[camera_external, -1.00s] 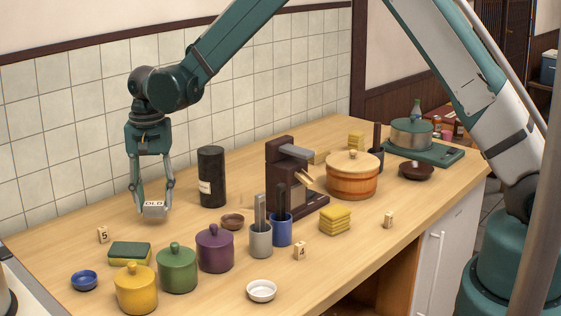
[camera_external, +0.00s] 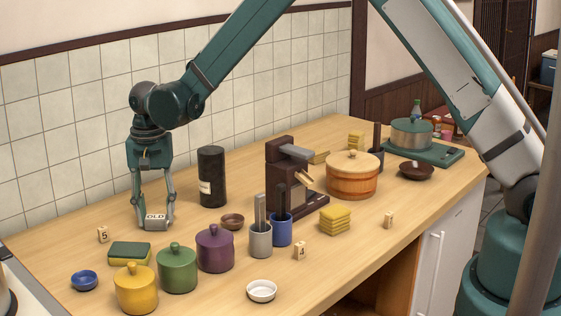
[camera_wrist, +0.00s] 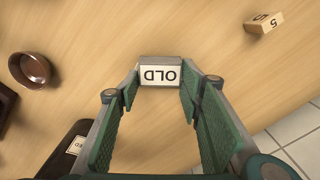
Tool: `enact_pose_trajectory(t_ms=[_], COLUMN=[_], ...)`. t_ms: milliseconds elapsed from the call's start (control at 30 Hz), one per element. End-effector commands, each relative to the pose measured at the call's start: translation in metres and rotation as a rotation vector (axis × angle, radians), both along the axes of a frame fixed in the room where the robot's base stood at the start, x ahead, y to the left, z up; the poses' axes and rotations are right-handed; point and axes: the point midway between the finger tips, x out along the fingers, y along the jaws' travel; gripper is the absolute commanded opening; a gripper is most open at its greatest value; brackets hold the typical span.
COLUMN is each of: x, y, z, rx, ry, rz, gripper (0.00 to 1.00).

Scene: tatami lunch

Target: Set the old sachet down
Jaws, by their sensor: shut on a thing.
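The old sachet (camera_external: 156,217) is a small pale block with a white label reading OLD. My gripper (camera_external: 155,225) is shut on it, with one finger at each side, low over the back left of the wooden counter. In the wrist view the sachet (camera_wrist: 160,74) sits between the fingertips of my gripper (camera_wrist: 160,84), its label facing the camera upside down. I cannot tell whether its underside touches the counter.
A black canister (camera_external: 211,178) stands to the right and a small brown bowl (camera_external: 232,221) nearer. A number 5 block (camera_external: 103,235) and a green-topped sponge (camera_external: 130,252) lie to the left. Purple (camera_external: 215,249), green (camera_external: 177,269) and yellow (camera_external: 136,288) lidded pots stand in front.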

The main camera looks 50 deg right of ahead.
Motion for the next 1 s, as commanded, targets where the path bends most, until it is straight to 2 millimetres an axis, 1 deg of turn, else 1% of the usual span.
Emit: enact_pose_trajectory(t_ms=[200, 233, 300, 333, 767, 867, 1000], x=[0.000, 0.000, 0.000, 0.000, 0.000, 0.000, 0.000], y=[0.000, 0.000, 0.000, 0.000, 0.000, 0.000, 0.000], z=[-0.004, -0.003, -0.003, -0.003, -0.001, 0.003, 0.015], rx=[0.000, 0.000, 0.000, 0.000, 0.000, 0.000, 0.000], ry=[0.000, 0.000, 0.000, 0.000, 0.000, 0.000, 0.000], rz=[0.000, 0.000, 0.000, 0.000, 0.000, 0.000, 0.000], gripper=[0.31, 0.41, 0.50, 0.52, 0.52, 0.52, 0.52])
